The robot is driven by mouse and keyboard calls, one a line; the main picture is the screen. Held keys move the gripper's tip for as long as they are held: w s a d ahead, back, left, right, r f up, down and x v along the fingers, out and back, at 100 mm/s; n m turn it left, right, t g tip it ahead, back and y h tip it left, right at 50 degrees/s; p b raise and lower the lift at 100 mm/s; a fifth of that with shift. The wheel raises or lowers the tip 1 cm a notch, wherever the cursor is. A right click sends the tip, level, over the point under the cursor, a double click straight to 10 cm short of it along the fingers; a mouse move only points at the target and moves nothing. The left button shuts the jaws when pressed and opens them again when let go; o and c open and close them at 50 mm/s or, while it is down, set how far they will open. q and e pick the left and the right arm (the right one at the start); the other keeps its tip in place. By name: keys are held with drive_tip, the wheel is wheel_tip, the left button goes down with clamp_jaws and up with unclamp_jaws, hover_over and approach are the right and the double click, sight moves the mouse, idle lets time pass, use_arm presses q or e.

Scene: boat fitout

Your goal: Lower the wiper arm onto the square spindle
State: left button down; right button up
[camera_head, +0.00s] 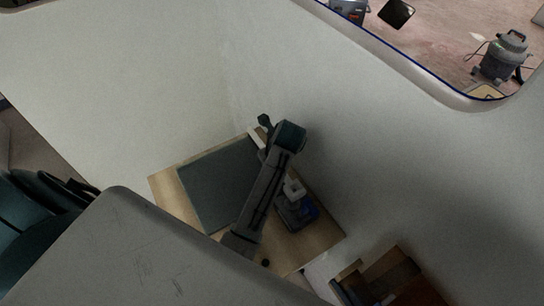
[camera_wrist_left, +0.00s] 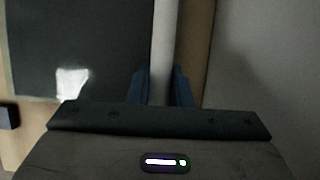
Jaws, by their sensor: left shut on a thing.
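My left gripper (camera_wrist_left: 162,90) shows in the left wrist view, shut on a pale straight bar that runs from between the blue fingers to the top edge. It may be the wiper arm; its ends are hidden. In the head view my dark arm crosses the board and hides part of it; I cannot make out the fingertips there. A small blue and grey block with a white top (camera_head: 297,208) is on the board right of the arm; whether it bears the spindle I cannot tell. No square spindle is clearly visible. My right gripper is not in view.
The wooden board (camera_head: 325,236) carries a dark mat (camera_head: 208,185), near pale walls. A brown open box (camera_head: 390,280) is at lower right. A dark object (camera_wrist_left: 8,115) shows at the wrist view's left edge. A window opening is at upper right, with a vacuum cleaner (camera_head: 502,58) beyond.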

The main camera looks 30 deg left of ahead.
use_arm(q)
drive_tip(key=shift+f, duration=2.9)
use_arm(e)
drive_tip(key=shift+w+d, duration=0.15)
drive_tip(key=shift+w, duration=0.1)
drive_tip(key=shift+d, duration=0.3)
use_arm(q)
drive_tip(key=c, duration=1.2)
unclamp_jaws()
drive_tip(key=shift+s, duration=0.1)
drive_tip(key=shift+c, duration=0.2)
